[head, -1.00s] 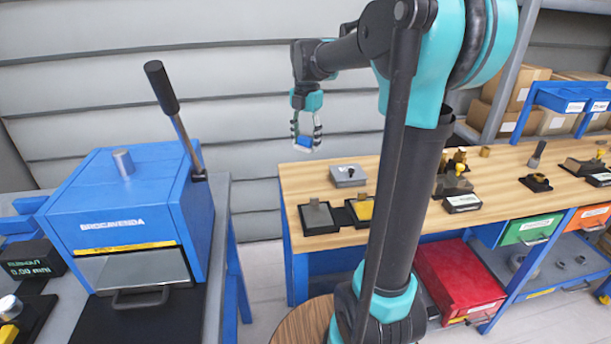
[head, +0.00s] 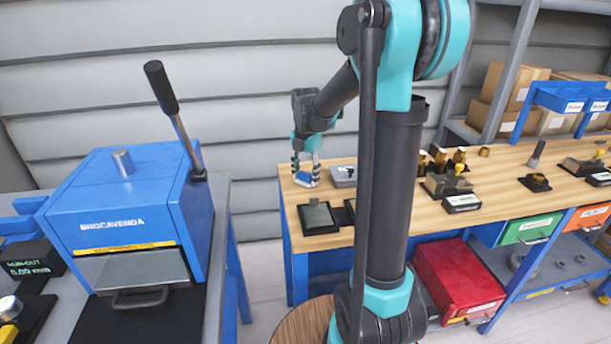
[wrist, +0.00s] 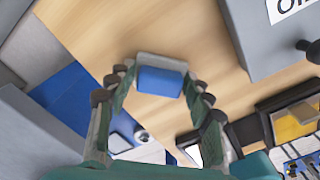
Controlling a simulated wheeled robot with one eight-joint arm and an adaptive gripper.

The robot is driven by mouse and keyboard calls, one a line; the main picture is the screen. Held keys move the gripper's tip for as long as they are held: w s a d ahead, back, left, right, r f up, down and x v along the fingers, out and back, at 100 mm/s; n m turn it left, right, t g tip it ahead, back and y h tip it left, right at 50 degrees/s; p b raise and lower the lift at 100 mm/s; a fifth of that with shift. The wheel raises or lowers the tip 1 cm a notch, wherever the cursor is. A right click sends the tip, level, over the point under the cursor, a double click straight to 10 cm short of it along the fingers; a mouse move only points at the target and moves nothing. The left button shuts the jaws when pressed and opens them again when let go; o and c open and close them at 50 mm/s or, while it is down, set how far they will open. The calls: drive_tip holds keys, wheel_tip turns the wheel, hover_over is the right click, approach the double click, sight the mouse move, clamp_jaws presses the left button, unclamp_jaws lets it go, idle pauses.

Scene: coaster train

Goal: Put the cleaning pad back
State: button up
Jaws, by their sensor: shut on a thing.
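The cleaning pad, a small block with a blue face and a pale grey edge, is between the fingers of my gripper (head: 306,172). In the wrist view the pad (wrist: 160,82) lies across both fingertips of my gripper (wrist: 158,90), which are shut on it. In the head view the pad (head: 305,181) is low over the left end of the wooden bench; I cannot tell whether it touches the top. A black tray (head: 318,217) with a grey-green insert lies in front of it. A second black tray with a yellow insert (wrist: 293,122) shows in the wrist view.
A grey box (head: 343,177) with a dark knob stands just right of the pad. Brass parts (head: 446,160) and dark holders stand further right.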

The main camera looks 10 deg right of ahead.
sight(306, 173)
drive_tip(key=o, duration=1.1)
drive_tip(key=shift+f, duration=0.1)
wheel_tip(306, 173, up, 12)
drive_tip(key=shift+r, duration=0.15)
